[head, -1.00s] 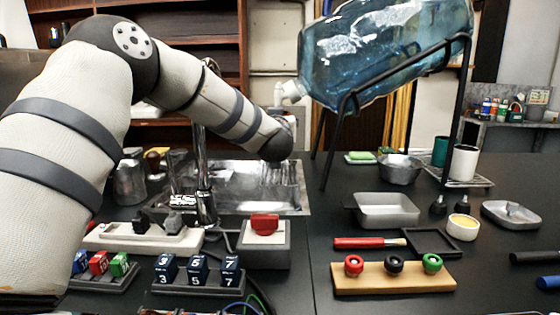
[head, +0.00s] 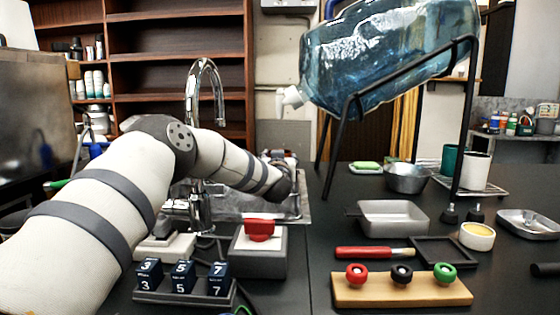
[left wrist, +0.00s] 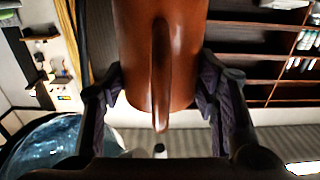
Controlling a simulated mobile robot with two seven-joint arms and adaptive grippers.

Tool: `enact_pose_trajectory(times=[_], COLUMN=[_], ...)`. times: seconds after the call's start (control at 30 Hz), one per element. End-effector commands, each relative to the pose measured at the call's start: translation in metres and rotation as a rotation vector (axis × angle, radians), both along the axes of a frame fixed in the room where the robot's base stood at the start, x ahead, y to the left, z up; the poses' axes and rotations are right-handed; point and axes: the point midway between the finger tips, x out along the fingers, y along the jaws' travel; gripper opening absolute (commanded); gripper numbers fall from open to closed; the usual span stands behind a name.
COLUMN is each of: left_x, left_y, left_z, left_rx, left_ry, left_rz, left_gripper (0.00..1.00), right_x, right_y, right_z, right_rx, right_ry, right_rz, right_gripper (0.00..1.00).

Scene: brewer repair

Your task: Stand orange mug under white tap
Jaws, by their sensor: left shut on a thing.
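The orange mug (left wrist: 135,50) fills the upper middle of the left wrist view, its handle facing the camera. My left gripper (left wrist: 160,82) is shut on it, a finger on either side. In the head view the gripper (head: 284,163) is small and mostly hidden behind my forearm, above the sink's right end, and I cannot make out the mug there. The white tap (head: 291,97) is on the neck of the tilted blue bottle (head: 385,55), higher than the gripper in the picture. A small pale piece (left wrist: 160,150) beyond the mug may be the tap. My right gripper is not in view.
A black stand (head: 345,130) holds the bottle. A chrome faucet (head: 205,75) rises by the sink. A grey box with a red button (head: 259,250), a grey pan (head: 392,217) and a board with coloured knobs (head: 402,290) occupy the counter. A steel bowl (head: 408,178) stands further back.

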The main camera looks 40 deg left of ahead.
Motion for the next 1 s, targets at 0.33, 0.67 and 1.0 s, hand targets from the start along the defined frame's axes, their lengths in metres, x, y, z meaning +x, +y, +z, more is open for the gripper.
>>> enact_pose_trajectory(times=[0.33, 0.67, 1.0], left_x=[0.000, -0.013, -0.054], left_y=[0.000, -0.011, -0.046], left_z=[-0.003, 0.005, 0.004], left_rx=[0.000, -0.002, 0.000], left_ry=[0.001, -0.001, -0.001], left_rz=[0.000, -0.001, -0.001], left_gripper=[0.74, 0.74, 0.74], right_x=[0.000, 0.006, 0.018], right_y=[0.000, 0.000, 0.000], right_z=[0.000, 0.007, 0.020], right_rx=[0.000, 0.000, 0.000], right_ry=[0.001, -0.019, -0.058], right_rz=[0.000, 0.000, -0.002], right_gripper=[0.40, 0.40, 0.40])
